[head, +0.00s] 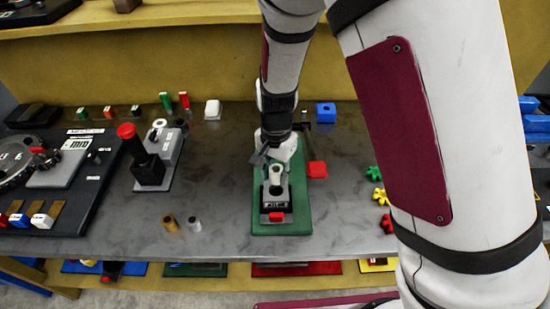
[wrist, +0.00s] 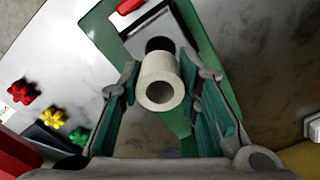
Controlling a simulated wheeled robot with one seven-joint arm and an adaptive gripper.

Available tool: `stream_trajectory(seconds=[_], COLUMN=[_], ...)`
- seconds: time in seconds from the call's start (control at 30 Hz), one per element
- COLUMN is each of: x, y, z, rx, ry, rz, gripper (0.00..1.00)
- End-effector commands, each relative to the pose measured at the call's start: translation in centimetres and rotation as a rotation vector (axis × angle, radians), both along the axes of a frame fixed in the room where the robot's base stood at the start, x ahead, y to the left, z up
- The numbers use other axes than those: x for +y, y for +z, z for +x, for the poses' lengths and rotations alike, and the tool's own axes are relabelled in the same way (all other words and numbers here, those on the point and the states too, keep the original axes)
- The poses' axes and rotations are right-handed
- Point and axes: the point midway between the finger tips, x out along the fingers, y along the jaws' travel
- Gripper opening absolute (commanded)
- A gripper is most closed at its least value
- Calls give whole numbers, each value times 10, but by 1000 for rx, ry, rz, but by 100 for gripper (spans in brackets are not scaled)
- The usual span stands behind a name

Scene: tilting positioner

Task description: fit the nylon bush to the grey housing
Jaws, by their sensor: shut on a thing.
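The nylon bush (head: 276,175) is a cream hollow cylinder. My gripper (head: 275,163) is shut on it; in the wrist view the bush (wrist: 160,85) sits between the two teal finger pads, its open end facing the camera. The grey housing (head: 275,207) stands on a green plate (head: 262,226) just below the gripper. In the wrist view the housing (wrist: 182,38) lies beyond the bush, with a dark round opening (wrist: 158,44) partly covered by the bush's far end. I cannot tell whether the bush's far end is above the opening or in it.
A red knob (head: 317,169) stands right of the green plate. A bronze bush (head: 170,223) and a grey bush (head: 194,225) stand to the left on the bench. A second fixture with a red-topped black post (head: 148,165) is further left. Coloured star-shaped knobs (head: 374,174) lie right.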

Motion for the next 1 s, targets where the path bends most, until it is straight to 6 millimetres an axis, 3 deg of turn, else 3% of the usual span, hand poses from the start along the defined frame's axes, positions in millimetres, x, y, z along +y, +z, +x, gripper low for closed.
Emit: stream_trajectory(seconds=[0.63, 1.0], x=[0, 0], y=[-39, -43], z=[1, 0], rx=[1, -1], ry=[1, 0], rz=[0, 0], gripper=[0, 0])
